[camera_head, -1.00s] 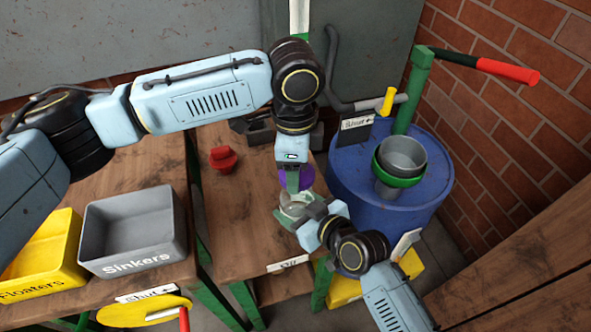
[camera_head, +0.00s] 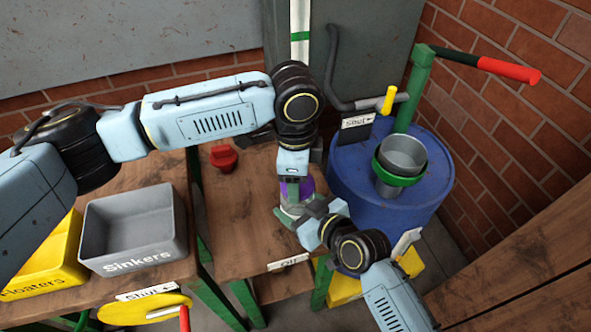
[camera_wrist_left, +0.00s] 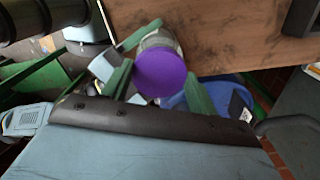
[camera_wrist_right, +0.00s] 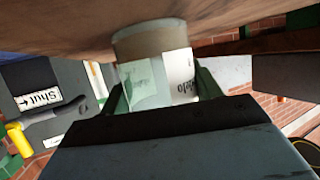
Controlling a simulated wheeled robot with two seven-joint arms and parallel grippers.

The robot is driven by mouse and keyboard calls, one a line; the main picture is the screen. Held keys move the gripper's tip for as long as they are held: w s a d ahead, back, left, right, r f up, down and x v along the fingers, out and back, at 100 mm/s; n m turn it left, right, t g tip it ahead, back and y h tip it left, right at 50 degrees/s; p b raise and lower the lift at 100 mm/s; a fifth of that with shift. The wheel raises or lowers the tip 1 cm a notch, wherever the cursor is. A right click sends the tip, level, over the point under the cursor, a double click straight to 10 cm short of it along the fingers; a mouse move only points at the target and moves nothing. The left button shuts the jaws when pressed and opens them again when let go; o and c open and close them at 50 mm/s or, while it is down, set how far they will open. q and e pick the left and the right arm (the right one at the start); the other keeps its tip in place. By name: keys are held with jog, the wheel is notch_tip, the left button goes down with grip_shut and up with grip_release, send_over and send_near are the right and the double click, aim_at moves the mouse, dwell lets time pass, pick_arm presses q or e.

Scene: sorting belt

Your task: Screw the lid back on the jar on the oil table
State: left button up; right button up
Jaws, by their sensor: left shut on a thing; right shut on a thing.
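The purple lid (camera_head: 306,187) is held by my left gripper (camera_head: 290,190), whose green fingers stand on either side of it. In the left wrist view the lid (camera_wrist_left: 160,73) covers the near end of the jar (camera_wrist_left: 160,40). The glass jar (camera_head: 291,210) stands on the oil table (camera_head: 235,235), under the lid. I cannot tell whether lid and jar touch or whether threads are engaged. My right gripper (camera_wrist_right: 161,92) is shut around the jar, which shows a pale label in the right wrist view (camera_wrist_right: 150,75).
A red object (camera_head: 223,157) lies at the back of the oil table. A blue drum (camera_head: 400,205) with a grey pot (camera_head: 402,155) stands to the right. The grey Sinkers bin (camera_head: 135,245) and yellow Floaters bin (camera_head: 50,265) are at left. The oil table's left half is mostly clear.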

pick_arm(q)
jog(key=shift+f, duration=0.6)
dwell(0.5)
pick_arm(e)
grip_shut()
pick_arm(q)
jog(key=m, duration=0.4)
jog(key=shift+w, duration=0.1)
jog(key=m, duration=0.5)
jog(key=shift+d, duration=0.1)
jog(key=m, duration=0.5)
jog(key=shift+w+d+m, duration=0.1)
jog(key=shift+m, duration=0.3)
jog(key=m, duration=0.5)
jog(key=shift+d+m, duration=0.1)
jog(key=shift+m, duration=0.3)
jog(key=o, duration=0.9)
jog(key=shift+f, duration=0.1)
